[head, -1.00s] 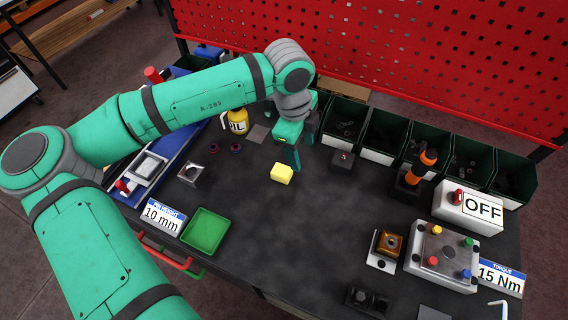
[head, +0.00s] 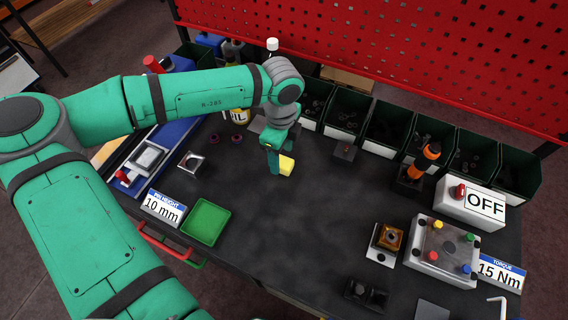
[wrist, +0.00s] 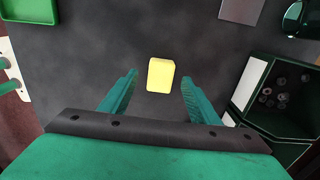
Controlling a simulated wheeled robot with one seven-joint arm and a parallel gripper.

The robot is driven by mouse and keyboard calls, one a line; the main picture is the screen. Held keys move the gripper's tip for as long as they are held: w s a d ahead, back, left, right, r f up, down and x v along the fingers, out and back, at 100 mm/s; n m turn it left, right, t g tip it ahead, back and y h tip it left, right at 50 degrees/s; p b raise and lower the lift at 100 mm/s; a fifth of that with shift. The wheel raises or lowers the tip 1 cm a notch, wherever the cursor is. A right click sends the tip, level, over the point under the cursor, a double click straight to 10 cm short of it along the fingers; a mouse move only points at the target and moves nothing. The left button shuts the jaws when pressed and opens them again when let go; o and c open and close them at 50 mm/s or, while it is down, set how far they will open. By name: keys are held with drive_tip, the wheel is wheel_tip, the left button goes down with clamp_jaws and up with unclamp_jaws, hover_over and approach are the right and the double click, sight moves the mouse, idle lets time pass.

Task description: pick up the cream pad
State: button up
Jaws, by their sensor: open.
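The cream pad (head: 287,166) is a small pale yellow block on the dark table. In the head view my gripper (head: 275,162) is right beside it and hides its left part. In the wrist view the cream pad (wrist: 161,75) lies just ahead of and between the two green fingertips of my gripper (wrist: 159,82), with a gap on each side. The fingers are apart and hold nothing. I cannot tell exactly how high the fingertips are above the table.
A green tray (head: 205,222) lies at the left front. Green bins (head: 345,113) line the back below a red pegboard (head: 400,50). The middle of the table is clear.

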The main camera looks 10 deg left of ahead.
sight(283, 165)
wheel_tip(283, 165, down, 2)
drive_tip(key=shift+w+f, duration=0.1)
drive_tip(key=shift+w, duration=0.05)
drive_tip(key=shift+a+f, duration=0.15)
drive_tip(key=shift+f, duration=0.15)
drive_tip(key=shift+c, duration=0.7)
drive_tip(key=c, duration=1.1)
drive_tip(key=shift+o, duration=0.2)
drive_tip(key=shift+r, duration=0.1)
